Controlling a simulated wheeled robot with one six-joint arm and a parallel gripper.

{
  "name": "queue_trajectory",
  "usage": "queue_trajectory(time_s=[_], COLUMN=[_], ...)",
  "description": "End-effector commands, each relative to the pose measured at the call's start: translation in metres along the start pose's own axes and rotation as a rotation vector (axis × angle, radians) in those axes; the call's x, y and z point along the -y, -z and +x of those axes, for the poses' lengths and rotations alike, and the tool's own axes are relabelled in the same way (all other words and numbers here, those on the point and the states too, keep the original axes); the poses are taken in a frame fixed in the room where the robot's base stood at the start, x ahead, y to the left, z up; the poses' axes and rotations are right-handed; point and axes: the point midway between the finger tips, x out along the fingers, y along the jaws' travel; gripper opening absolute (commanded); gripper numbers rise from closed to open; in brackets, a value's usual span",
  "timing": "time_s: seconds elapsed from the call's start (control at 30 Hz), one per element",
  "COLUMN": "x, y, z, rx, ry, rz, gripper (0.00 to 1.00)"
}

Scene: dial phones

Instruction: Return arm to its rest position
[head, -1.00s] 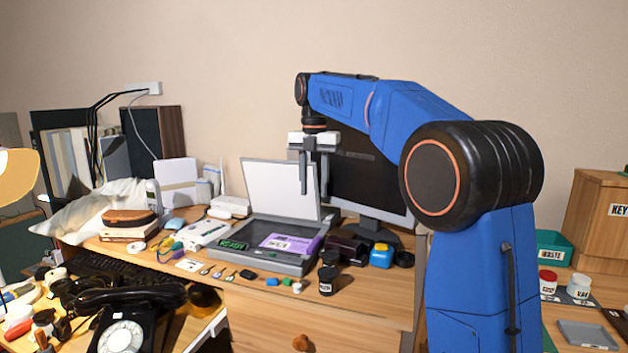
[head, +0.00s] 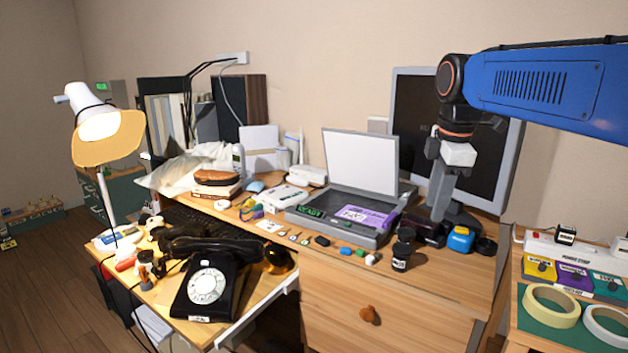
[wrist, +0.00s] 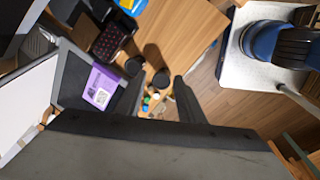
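My arm (head: 550,90) reaches in from the right edge in the head view, its blue link raised above the desk. My gripper (head: 440,212) hangs below the black wrist joint, pointing down, in front of the dark monitor (head: 415,125) and right of the open scanner. I see no object held in it. The fingers overlap in the head view, so their gap is unclear.
The scanner (head: 295,212) with its lid up holds a purple item (head: 368,216). Small jars, a blue-yellow box (head: 460,238) and loose pieces lie near it. A black dial phone (head: 205,290) and lamp (head: 107,135) stand left. Tape rolls (head: 550,306) lie right.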

Motion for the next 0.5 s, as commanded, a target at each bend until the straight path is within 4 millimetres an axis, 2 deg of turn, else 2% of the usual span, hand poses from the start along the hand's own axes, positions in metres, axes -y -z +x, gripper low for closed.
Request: queue_trajectory(time_s=[0.03, 0.27, 0.5], x=[0.018, 0.087, 0.159], y=[-0.005, -0.025, -0.043], z=[0.004, 0.036, 0.081], rx=[-0.002, -0.025, -0.071], ry=[-0.013, -0.071, -0.124], rz=[0.074, 0.455, 0.852], gripper=[0.35, 0.35, 0.35])
